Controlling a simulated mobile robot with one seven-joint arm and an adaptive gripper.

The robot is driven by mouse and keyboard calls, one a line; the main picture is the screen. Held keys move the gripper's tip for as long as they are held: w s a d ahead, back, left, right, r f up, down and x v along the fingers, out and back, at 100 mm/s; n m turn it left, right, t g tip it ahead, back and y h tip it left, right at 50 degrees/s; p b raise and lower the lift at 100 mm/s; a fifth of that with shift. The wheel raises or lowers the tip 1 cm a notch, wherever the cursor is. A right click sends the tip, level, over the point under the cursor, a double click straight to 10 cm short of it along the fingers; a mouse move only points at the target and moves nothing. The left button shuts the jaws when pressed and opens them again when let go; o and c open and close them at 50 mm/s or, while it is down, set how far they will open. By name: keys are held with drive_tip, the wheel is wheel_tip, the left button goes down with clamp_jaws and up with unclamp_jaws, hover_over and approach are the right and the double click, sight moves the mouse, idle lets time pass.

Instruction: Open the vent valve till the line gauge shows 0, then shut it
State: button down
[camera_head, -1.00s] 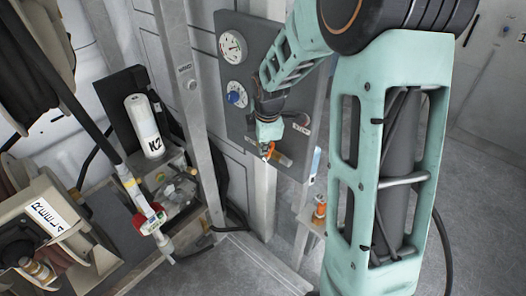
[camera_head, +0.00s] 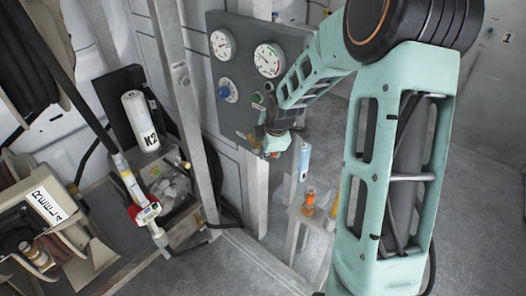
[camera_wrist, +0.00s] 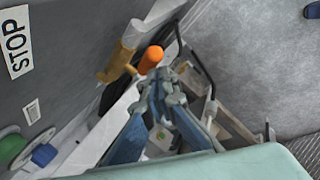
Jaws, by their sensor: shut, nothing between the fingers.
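The grey panel (camera_head: 240,125) carries two round white gauges, one at upper left (camera_head: 222,44) and one to its right (camera_head: 269,60). Their needles are too small to read surely, and I cannot tell which is the line gauge. Low on the panel is a brass fitting with an orange handle (camera_wrist: 150,58), probably the vent valve; it is partly hidden by my gripper in the head view. My gripper (camera_wrist: 163,88) is shut and empty, its tips close to the orange end in the wrist view. I cannot tell whether they touch.
A blue knob (camera_head: 228,92) sits below the gauges. A STOP label (camera_wrist: 17,42) is on the panel. A light-blue can (camera_head: 304,160) and an orange bottle (camera_head: 309,203) stand right of the panel. The K2 cylinder (camera_head: 140,122) and hose reel (camera_head: 45,215) are at left.

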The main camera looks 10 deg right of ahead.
drive_tip(key=f, duration=0.1)
drive_tip(key=s+d+f, duration=0.1)
drive_tip(key=f, duration=0.1)
drive_tip(key=f+b, duration=0.1)
drive_tip(key=shift+s+d+f, duration=0.15)
drive_tip(key=shift+s, duration=0.1)
idle(0.6)
drive_tip(key=shift+w, duration=0.15)
